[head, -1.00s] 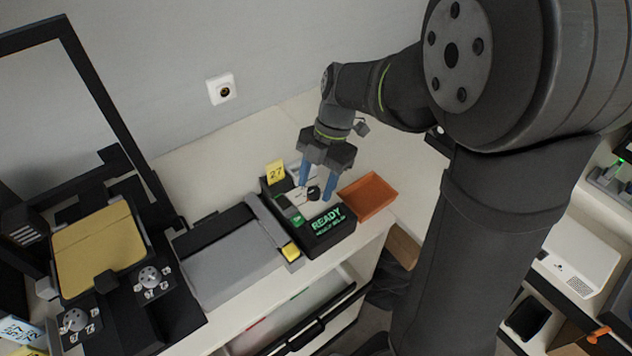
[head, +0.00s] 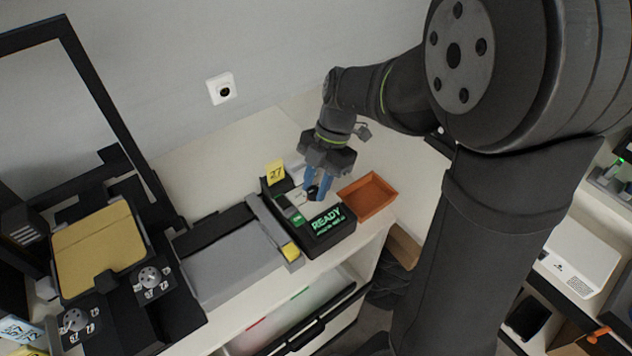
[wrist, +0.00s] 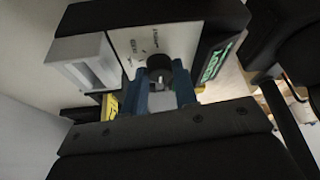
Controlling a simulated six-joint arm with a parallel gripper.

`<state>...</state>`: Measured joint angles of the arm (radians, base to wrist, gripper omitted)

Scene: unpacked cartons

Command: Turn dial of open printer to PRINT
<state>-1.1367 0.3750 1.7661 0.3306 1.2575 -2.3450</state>
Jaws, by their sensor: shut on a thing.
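The printer (head: 333,237) is a black unit with a lit green READY screen, standing on the white counter. Its dial (head: 312,190) is a small black knob on a light panel, and it also shows in the wrist view (wrist: 158,62) between the blue fingers. My gripper (head: 317,187) points down over the panel, its fingers shut on the dial. In the wrist view my gripper (wrist: 160,80) has one finger on each side of the knob. The panel (wrist: 140,45) has small printed labels around the dial, too small to read surely.
An orange tray (head: 368,196) lies close right of the printer. A yellow tag marked 27 (head: 275,172) stands behind it. A grey flat unit (head: 225,262) adjoins on the left, with a tan-topped machine (head: 100,245) farther left. Bare counter (head: 215,170) lies behind.

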